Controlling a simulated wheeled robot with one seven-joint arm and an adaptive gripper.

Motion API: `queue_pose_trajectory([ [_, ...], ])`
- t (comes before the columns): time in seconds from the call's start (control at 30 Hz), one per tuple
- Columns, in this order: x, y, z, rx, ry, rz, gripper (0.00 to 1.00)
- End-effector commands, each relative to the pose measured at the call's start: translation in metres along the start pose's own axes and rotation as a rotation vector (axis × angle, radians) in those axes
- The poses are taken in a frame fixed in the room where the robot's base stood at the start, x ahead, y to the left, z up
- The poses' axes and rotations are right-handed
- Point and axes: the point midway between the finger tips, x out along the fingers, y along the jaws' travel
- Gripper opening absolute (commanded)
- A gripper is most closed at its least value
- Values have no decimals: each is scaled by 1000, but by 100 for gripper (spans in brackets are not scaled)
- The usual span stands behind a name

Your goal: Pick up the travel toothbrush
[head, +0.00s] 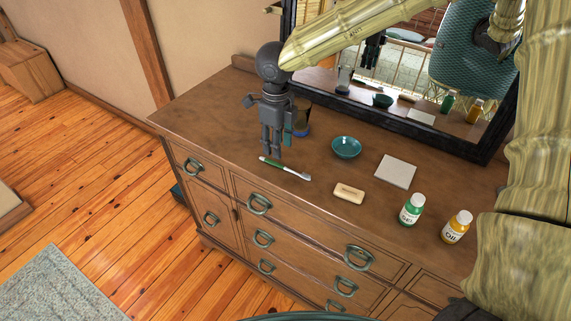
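The travel toothbrush (297,173), green and white, lies on the wooden dresser top close to its front edge. My gripper (272,152) points down over the dresser, with its fingertips just behind the toothbrush's left part in the picture. I cannot tell how high they are above the top. The fingers look close together, but the view is too small to tell whether they are open or shut. Nothing shows between them.
A teal bowl (346,147), a pale square tile (396,171), a soap bar (349,193), a green bottle (411,210) and a yellow bottle (456,228) stand to the right. A dark cup (303,122) is close behind my gripper. A mirror (477,145) stands at the back.

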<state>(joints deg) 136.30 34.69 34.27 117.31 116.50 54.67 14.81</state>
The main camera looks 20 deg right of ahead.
Motion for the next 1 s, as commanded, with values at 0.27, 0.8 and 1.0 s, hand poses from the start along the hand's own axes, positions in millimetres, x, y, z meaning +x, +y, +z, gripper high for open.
queue_pose_trajectory([
  [0.27,26,-7,7,0,8,6,39],
  [0.8,77,-15,6,3,8,7,39],
  [1.0,78,-15,6,3,7,6,39],
])
